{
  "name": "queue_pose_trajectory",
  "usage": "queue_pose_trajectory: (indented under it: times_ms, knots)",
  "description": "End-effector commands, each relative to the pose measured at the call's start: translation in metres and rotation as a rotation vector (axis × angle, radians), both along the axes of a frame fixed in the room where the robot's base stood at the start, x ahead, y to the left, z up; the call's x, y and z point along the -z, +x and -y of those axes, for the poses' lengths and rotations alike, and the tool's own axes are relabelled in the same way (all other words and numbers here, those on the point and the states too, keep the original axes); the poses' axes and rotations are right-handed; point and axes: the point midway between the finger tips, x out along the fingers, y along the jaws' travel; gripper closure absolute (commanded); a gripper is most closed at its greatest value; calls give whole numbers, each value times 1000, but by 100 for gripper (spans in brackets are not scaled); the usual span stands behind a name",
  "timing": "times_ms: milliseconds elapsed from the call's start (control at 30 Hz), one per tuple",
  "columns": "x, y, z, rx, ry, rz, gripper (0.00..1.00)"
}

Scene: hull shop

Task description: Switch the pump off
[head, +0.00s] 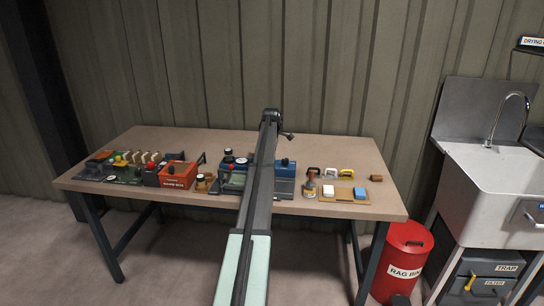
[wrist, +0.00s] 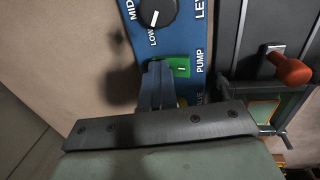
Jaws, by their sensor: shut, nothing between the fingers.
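The pump switch (wrist: 181,67) is a green rocker with a light mark on it, set in a blue panel (wrist: 191,40) beside the word PUMP. In the wrist view my gripper (wrist: 159,68) is shut and empty. Its fingertips are at the left end of the switch and cover part of it; I cannot tell if they touch it. In the head view my arm hides the gripper, and the switch cannot be made out.
A black knob (wrist: 157,10) sits above the switch on the panel. A red-handled lever (wrist: 290,69) stands to the right on a grey unit.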

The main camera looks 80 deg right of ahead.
Motion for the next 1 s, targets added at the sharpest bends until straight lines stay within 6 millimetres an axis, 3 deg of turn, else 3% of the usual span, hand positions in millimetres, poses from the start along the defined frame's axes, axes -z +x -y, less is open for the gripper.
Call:
queue_pose_trajectory:
  times_ms: [300,767,1000]
  knots:
    - [2,0,-16,0,10,0,100]
    - [-2,0,-16,0,6,0,100]
    - [-28,0,-20,0,4,0,100]
